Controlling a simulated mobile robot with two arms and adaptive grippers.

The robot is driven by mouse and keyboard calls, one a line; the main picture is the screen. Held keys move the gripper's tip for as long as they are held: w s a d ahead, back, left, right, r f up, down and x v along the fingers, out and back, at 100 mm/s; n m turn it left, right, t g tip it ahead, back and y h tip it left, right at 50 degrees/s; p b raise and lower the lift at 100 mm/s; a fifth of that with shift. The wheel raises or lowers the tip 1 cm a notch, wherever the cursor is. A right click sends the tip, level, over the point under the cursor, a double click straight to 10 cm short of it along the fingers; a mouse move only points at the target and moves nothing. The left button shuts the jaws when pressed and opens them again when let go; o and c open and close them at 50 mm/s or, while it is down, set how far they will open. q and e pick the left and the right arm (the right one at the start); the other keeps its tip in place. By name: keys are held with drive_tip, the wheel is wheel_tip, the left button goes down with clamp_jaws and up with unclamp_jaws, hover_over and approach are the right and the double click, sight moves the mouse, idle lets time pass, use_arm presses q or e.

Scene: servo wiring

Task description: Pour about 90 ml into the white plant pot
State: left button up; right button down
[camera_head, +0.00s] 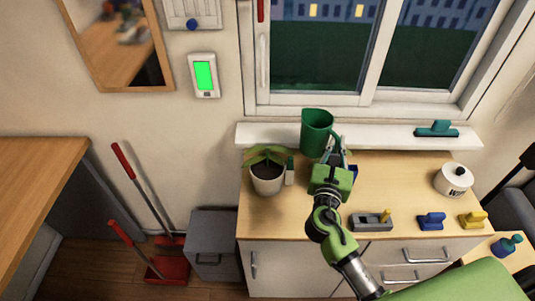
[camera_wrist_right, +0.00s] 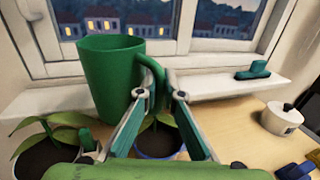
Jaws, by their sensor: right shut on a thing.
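My right gripper (camera_head: 338,157) is shut on the handle of a green jug (camera_head: 316,133). The jug is held up in front of the window sill, roughly upright, its inside not clear to see; it also shows in the right wrist view (camera_wrist_right: 108,78) with the fingers (camera_wrist_right: 158,97) at its handle. The white plant pot (camera_head: 267,186), with dark soil and green leaves, stands on the cabinet top to the left of the jug, apart from it and lower. Its soil shows at the left of the wrist view (camera_wrist_right: 42,160). My left gripper is not in view.
A small white bottle with a green top (camera_head: 290,172) stands right beside the white pot. A blue pot (camera_head: 354,172) is partly hidden behind my right gripper. A white lidded pot (camera_head: 453,180) and several small tools are to the right. The window sill (camera_head: 385,134) runs behind.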

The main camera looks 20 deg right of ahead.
sight(318, 134)
drive_tip(key=shift+w+a+f+n+b, duration=0.1)
drive_tip(key=shift+n+b, duration=0.2)
drive_tip(key=shift+b, duration=0.1)
drive_tip(key=a+n+t+b, duration=0.1)
drive_tip(key=n+b, duration=0.1)
drive_tip(key=a+n+t+b, duration=0.1)
drive_tip(key=a+n+b, duration=0.1)
drive_tip(key=b, duration=0.1)
drive_tip(key=shift+w+a+n+h, duration=0.15)
drive_tip(key=shift+a+n+h, duration=0.15)
drive_tip(key=shift+n, duration=0.1)
drive_tip(key=shift+w+a+r+n+t, duration=0.1)
drive_tip(key=shift+a+r+n+t, duration=0.75)
drive_tip(key=shift+n, duration=0.25)
drive_tip(key=shift+a+f+n+b, duration=0.1)
drive_tip(key=shift+a+n+b, duration=0.05)
drive_tip(key=shift+n+b, duration=0.35)
drive_tip(key=shift+a+n+t+y+b, duration=0.2)
drive_tip(key=shift+n+t+y+b, duration=0.1)
drive_tip(key=shift+y, duration=0.1)
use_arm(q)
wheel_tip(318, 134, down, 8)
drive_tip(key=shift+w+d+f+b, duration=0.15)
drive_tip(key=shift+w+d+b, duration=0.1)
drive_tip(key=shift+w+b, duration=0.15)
use_arm(e)
drive_tip(key=shift+a+n+t, duration=0.3)
drive_tip(key=shift+n+t, duration=0.05)
drive_tip(key=shift+n, duration=0.65)
